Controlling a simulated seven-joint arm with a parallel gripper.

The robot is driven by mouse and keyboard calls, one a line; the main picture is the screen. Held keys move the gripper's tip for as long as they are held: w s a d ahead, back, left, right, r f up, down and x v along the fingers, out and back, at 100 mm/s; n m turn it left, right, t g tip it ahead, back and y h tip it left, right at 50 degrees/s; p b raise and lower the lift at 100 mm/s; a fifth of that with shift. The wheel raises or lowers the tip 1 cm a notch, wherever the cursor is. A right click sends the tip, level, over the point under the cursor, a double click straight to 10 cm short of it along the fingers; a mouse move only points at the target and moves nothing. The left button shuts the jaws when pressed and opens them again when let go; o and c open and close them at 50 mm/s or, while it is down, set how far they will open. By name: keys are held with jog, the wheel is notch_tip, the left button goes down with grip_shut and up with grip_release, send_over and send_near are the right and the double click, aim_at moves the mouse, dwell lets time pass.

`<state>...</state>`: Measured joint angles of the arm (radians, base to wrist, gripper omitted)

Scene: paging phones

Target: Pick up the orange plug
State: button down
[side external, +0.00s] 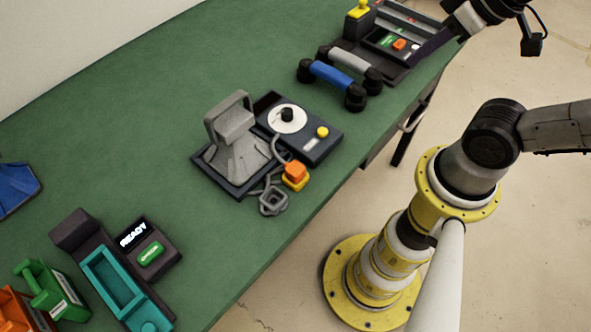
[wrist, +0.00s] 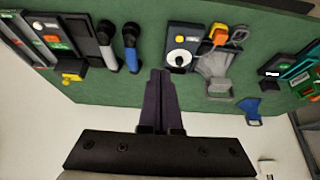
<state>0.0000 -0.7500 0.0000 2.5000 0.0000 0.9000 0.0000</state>
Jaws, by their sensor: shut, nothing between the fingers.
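The orange plug (side external: 295,171) is a small block with a yellow lower part, at the front edge of a dark phone unit (side external: 322,138). A grey cable (side external: 272,200) lies looped beside it. The plug also shows in the wrist view (wrist: 220,36), near the top right of centre. My gripper (side external: 413,64) is at the upper right in the side external view, well apart from the plug. In the wrist view its dark purple fingers (wrist: 160,73) are together and empty, pointing left of the phone unit.
A grey stand (side external: 236,140) adjoins the phone unit. Blue and grey handsets (side external: 334,76) and a panel with buttons (side external: 395,42) lie near my gripper. A teal tray (side external: 115,285), a READY box (side external: 148,247) and green and orange items are at lower left. The green table's (side external: 130,130) back is clear.

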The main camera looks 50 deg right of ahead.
jog(key=shift+c, duration=1.6)
grip_release()
